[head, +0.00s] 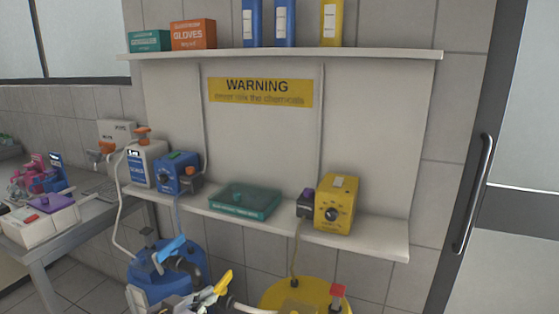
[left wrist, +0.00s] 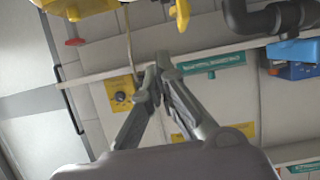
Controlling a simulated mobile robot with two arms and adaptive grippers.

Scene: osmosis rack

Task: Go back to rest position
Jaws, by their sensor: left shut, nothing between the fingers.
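My left gripper (head: 203,298) shows low in the head view, in front of the blue drum (head: 168,278) and the yellow drum (head: 284,294). Much of my left arm is outside the picture. In the left wrist view, the two dark fingers of the left gripper (left wrist: 155,82) meet at their tips with nothing between them. That view is turned nearly upside down. My right gripper is in neither view.
A shelf (head: 370,238) holds a blue pump (head: 172,177), a green case (head: 243,200) and a yellow pump (head: 335,205). A blue handle (head: 170,248) and a yellow handle (head: 223,282) stick up near my gripper. A grey bench (head: 80,235) stands at the left.

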